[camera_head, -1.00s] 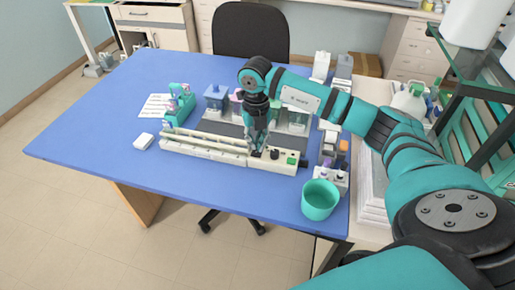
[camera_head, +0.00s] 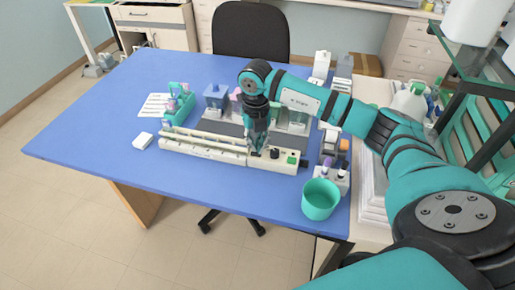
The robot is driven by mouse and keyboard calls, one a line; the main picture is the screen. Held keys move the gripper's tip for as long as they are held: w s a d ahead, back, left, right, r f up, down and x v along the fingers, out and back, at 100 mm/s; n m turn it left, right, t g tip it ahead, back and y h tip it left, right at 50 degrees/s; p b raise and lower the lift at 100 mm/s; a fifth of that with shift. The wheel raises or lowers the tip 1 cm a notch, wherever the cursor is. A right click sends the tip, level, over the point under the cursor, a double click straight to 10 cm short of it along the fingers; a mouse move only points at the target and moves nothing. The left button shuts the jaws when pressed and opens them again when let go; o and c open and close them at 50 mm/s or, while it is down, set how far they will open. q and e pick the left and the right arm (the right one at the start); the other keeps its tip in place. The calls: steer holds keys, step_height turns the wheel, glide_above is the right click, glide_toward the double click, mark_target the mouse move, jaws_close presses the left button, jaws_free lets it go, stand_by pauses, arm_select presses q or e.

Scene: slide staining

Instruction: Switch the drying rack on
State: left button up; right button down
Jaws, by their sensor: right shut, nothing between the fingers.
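The drying rack (camera_head: 205,149) is a long cream unit with rails, lying near the front of the blue table. Its right end carries a control panel with a black knob (camera_head: 275,154) and a green switch (camera_head: 292,160). My right gripper (camera_head: 256,152) is shut and empty, pointing down at the rack just left of the black knob. Its fingertips are at or just above the panel; I cannot tell whether they touch it. The gripper hides part of the panel beneath it. My left gripper is not in view.
A teal cup (camera_head: 320,199) stands at the table's front right. Staining jars (camera_head: 215,97) stand on a dark tray behind the rack. The table's left part (camera_head: 90,130) is clear.

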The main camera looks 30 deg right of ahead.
steer(key=shift+s+f+b, duration=0.1)
steer(key=shift+f+b, duration=0.4)
steer(key=shift+f, duration=0.2)
stand_by(0.4)
steer(key=shift+r+p, duration=0.75)
steer(key=shift+r, duration=0.15)
steer(key=shift+r+p, duration=1.65)
steer(key=shift+r, duration=1)
